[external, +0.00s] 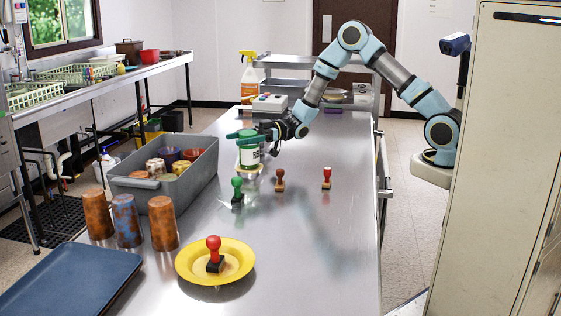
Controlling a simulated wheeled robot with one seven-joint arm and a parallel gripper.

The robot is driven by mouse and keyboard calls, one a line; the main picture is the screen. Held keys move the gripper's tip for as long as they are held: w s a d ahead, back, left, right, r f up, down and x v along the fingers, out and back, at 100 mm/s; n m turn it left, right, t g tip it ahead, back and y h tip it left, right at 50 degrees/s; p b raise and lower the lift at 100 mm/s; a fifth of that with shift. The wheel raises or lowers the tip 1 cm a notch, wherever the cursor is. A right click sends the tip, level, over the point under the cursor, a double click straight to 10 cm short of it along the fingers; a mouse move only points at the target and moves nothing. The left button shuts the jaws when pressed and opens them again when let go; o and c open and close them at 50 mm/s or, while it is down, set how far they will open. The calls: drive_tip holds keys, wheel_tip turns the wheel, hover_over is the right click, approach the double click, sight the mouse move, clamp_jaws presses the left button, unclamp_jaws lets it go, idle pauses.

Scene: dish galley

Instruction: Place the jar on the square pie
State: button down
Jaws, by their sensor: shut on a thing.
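The jar (248,157), with a green and white body, is upright at the middle of the metal counter, beside the grey bin. No other thing in view is clearly a square pie.
A grey bin (150,190) of cups stands left of the jar. Green (237,190), brown (280,180) and red (327,177) stamps stand nearby. A yellow plate (187,263) holds another stamp. Several tumblers (163,224) and a blue tray (75,280) are front left.

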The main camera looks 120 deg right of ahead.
unclamp_jaws()
drive_tip(key=shift+f, duration=0.1)
idle(0.3)
drive_tip(key=s+b, duration=0.3)
drive_tip(key=s, duration=0.9)
